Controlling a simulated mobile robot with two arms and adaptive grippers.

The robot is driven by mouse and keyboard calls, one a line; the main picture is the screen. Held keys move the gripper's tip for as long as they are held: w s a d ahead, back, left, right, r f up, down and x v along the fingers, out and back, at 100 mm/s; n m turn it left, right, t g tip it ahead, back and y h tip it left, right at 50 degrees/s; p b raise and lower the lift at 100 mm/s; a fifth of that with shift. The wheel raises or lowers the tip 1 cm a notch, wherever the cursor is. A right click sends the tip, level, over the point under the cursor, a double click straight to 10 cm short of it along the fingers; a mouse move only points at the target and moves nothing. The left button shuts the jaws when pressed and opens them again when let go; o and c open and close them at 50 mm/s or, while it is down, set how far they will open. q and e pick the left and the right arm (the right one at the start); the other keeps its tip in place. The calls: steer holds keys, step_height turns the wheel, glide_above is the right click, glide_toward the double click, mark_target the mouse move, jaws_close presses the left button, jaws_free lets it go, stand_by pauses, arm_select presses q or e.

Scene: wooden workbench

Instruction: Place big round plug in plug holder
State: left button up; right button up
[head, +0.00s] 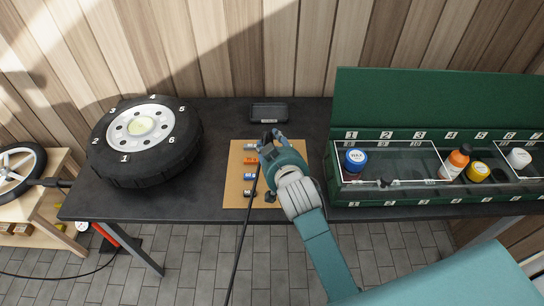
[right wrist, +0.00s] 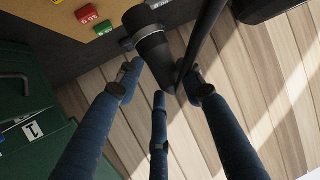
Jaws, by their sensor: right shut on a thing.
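My right gripper (head: 272,137) is over the back part of a tan board (head: 236,192) on the dark workbench. In the right wrist view its blue fingers (right wrist: 160,85) are closed around a black round plug (right wrist: 152,48) with a thick black cable (right wrist: 203,35). In the head view the gripper mostly hides the plug, and the cable hangs down past the front table edge. The board carries a column of sockets or plugs: grey (head: 250,147), orange (head: 250,160), blue (head: 249,176) and black (head: 250,193). I cannot tell which part is the plug holder. My left gripper is not in view.
A black tray (head: 269,112) lies behind the board. A big tyre (head: 150,140) is on the left. A green case (head: 440,105) with bottles and jars is on the right. The wooden wall is close behind. Bare table lies between tyre and board.

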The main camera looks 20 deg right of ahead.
step_height(320, 180, down, 6)
steer(key=shift+r, duration=0.25)
steer(key=o, duration=1.2)
steer(key=shift+o, duration=0.2)
steer(key=shift+s, duration=0.1)
